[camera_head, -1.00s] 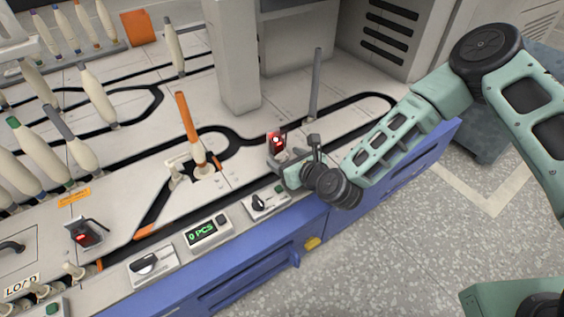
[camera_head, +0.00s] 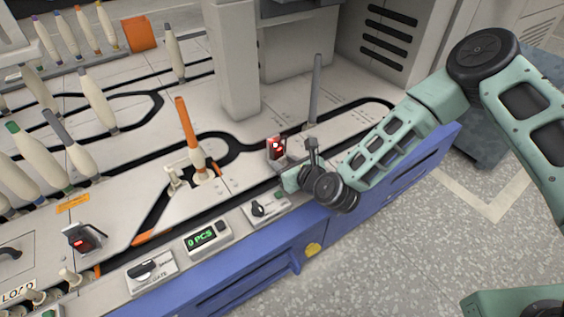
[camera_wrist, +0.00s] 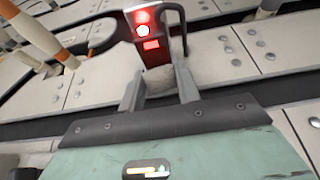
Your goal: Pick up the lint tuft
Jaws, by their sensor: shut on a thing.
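The lint tuft (camera_wrist: 159,90) is a small grey-beige lump in the wrist view, seen between the two grey fingers. My gripper (camera_wrist: 158,82) is shut on it, with a finger on either side. The lump is just in front of the foot of a red-lit sensor block, and its lower part is hidden by the gripper body. In the head view my gripper (camera_head: 287,178) is low at the front edge of the machine top. The tuft cannot be made out there.
The red-lit sensor (camera_head: 277,148) stands right behind my gripper, with a grey post (camera_head: 316,90) farther back. An orange-tipped bobbin (camera_head: 188,130) stands on a peg to the left. A knob box (camera_head: 266,207) and a counter display (camera_head: 206,238) line the front edge.

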